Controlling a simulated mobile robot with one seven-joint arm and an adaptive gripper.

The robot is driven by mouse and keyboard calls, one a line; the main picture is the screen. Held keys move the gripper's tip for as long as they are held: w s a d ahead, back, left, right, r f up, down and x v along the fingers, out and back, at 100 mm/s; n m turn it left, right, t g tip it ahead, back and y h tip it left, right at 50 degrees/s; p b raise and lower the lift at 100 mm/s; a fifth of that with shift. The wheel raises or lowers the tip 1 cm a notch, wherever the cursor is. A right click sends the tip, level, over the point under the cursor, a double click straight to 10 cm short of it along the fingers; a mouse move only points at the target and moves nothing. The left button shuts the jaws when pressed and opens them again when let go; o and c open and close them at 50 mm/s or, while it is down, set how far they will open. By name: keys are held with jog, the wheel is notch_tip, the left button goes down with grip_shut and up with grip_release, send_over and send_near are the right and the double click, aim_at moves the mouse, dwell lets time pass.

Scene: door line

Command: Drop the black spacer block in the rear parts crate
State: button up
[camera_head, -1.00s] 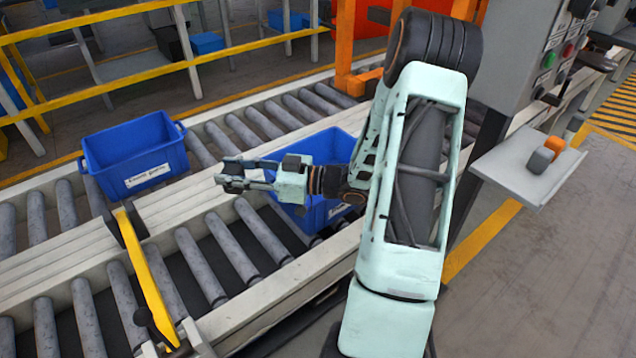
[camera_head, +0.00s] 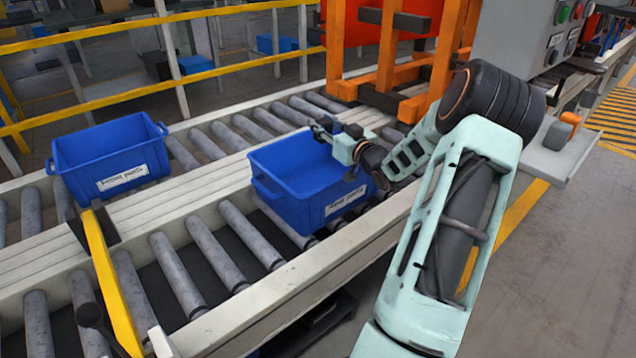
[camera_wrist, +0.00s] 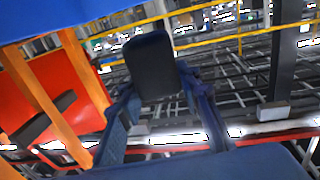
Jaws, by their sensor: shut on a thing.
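My gripper (camera_head: 324,130) is at the far right rim of the blue crate (camera_head: 290,195) on the near roller line, seen small in the head view. In the wrist view my gripper (camera_wrist: 160,88) is shut on a black block (camera_wrist: 152,62), the spacer block, held between the fingertips. A second blue crate (camera_head: 80,180) stands on the far roller line at the left.
An orange frame (camera_head: 388,50) with a red panel stands behind the lines. A yellow bar (camera_head: 112,285) crosses the near rollers at the left. A grey control box (camera_head: 520,45) and a shelf (camera_head: 545,158) with an orange block (camera_head: 571,118) are at the right.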

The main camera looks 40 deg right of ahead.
aim_at(323, 142)
jog(key=shift+f+b, duration=1.9)
jog(key=shift+f, duration=1.05)
jog(key=o, duration=1.3)
jog(key=s, duration=0.8)
jog(key=s+a, duration=0.1)
jog(key=s, duration=0.3)
jog(key=shift+w, duration=0.1)
